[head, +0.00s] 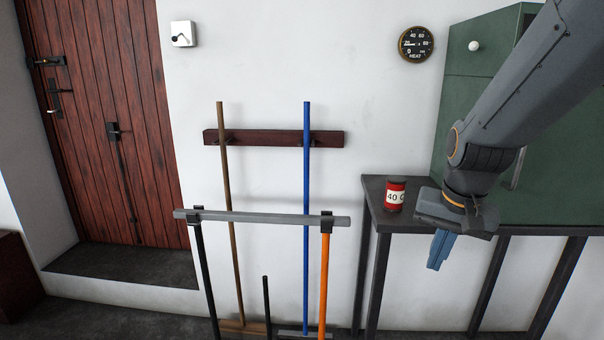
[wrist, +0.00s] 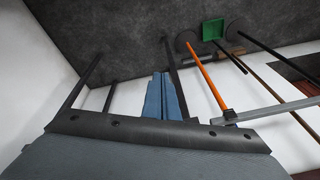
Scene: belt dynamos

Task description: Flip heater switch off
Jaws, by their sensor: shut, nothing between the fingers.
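A white switch box (head: 182,34) with a small dark lever is fixed on the wall at the upper left, right of the wooden door. Its lever looks roughly sideways, and I cannot read any marking on it. A round black gauge labelled HEAT (head: 416,44) hangs on the wall at the upper right. My gripper (head: 438,250) points down in front of the dark table at the right, far from the switch box. Its blue fingers are together and empty; they also show in the wrist view (wrist: 165,96). The wrist view does not show the switch.
A red can marked 40 (head: 395,196) stands on the dark table (head: 376,187). A green cabinet (head: 470,110) is behind my arm. A grey rail (head: 262,217) with tools and a wooden wall rack (head: 265,138) with long handles stand between my gripper and the door (head: 90,110).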

